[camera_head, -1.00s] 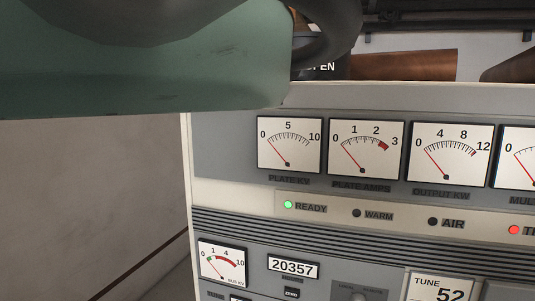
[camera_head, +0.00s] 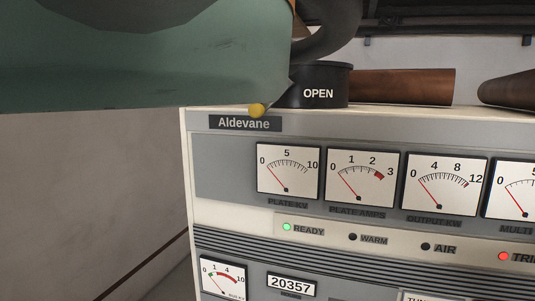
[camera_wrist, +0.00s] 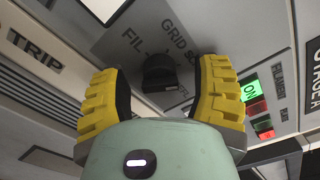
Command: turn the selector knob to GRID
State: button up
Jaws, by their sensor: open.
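The selector knob (camera_wrist: 159,74) is a dark round knob on a grey panel in the wrist view. FIL shows to its left and GRID above it, with more lettering beside GRID partly hidden by a finger. My gripper (camera_wrist: 162,88) is open, with one yellow-padded finger on each side of the knob in the picture. I see no clear contact, and the depth gap cannot be told. Which label the knob points to is too dark to tell. The knob does not show in the head view.
A green-lit ON button (camera_wrist: 250,90) and red buttons lie right of the right finger. In the head view are meters (camera_head: 289,169), a green READY lamp (camera_head: 287,226) and a red trip lamp (camera_head: 503,256).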

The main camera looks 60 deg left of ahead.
jog(key=shift+a, duration=0.1)
grip_shut()
dwell(0.3)
jog(key=shift+f+n+b, duration=0.2)
jog(key=shift+n+b, duration=0.1)
jog(key=shift+b, duration=0.4)
jog(key=shift+f+n+b, duration=0.15)
jog(key=shift+n+b, duration=0.35)
jog(key=shift+b, duration=0.7)
jog(key=n+b, duration=0.3)
jog(key=b, duration=0.3)
jog(key=shift+f+b, duration=0.1)
jog(key=shift+b, duration=0.2)
jog(key=n+b, duration=0.3)
jog(key=b, duration=0.2)
jog(key=shift+d+n, duration=0.2)
jog(key=shift+n, duration=0.2)
jog(key=n+b, duration=0.1)
jog(key=b, duration=0.1)
jog(key=n+b, duration=0.2)
jog(key=shift+r, duration=0.35)
jog(key=shift+r+n, duration=0.1)
jog(key=shift+n, duration=0.2)
